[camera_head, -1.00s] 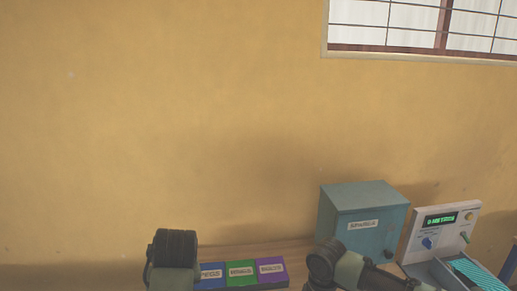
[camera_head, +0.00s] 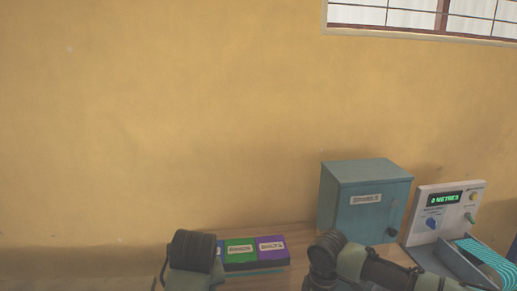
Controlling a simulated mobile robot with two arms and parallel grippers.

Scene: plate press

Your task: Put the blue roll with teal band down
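I cannot make out the blue roll with teal band in the head view. Only dark, rounded links of my two arms show along the bottom edge, one left of centre and one right of centre. Both grippers are out of view, so whether either holds the roll cannot be seen.
A bench (camera_head: 298,236) runs along the yellow wall. Labelled blue, green (camera_head: 239,250) and purple (camera_head: 271,248) bins stand behind my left arm. A teal cabinet (camera_head: 364,203) stands right of centre. Beside it is a grey machine (camera_head: 446,211) reading "0 METRES", with a teal striped strip (camera_head: 487,257).

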